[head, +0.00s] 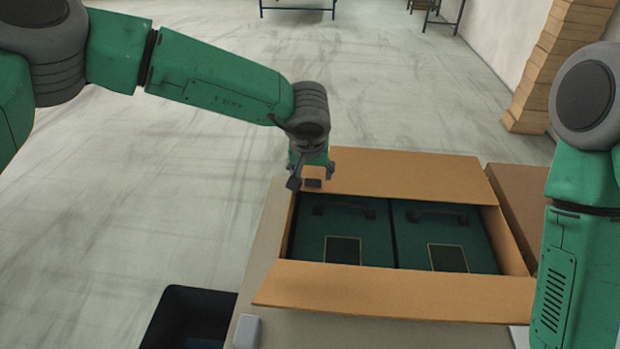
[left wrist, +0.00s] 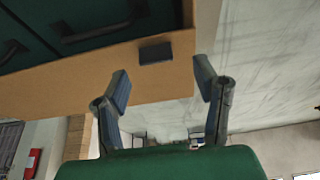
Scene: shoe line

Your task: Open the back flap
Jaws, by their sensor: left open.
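An open cardboard box (head: 515,245) holds two dark green cases (head: 343,228) (head: 440,235) with handles. Its back flap (head: 405,173) extends up or away along the far side of the opening; its exact angle is hard to tell. My left gripper (head: 311,181) is at the left end of that flap, by the box's far left corner. In the left wrist view, the fingers of the left gripper (left wrist: 164,85) are spread apart, with the cardboard (left wrist: 75,90) close by and partly between them. Contact is unclear. A small dark block (left wrist: 155,53) shows against the cardboard. My right gripper is out of view.
The front flap (head: 395,291) is folded outward toward me. The box stands on a beige surface (head: 252,275). A dark bin (head: 190,318) is at lower left, another brown box (head: 522,195) at the right.

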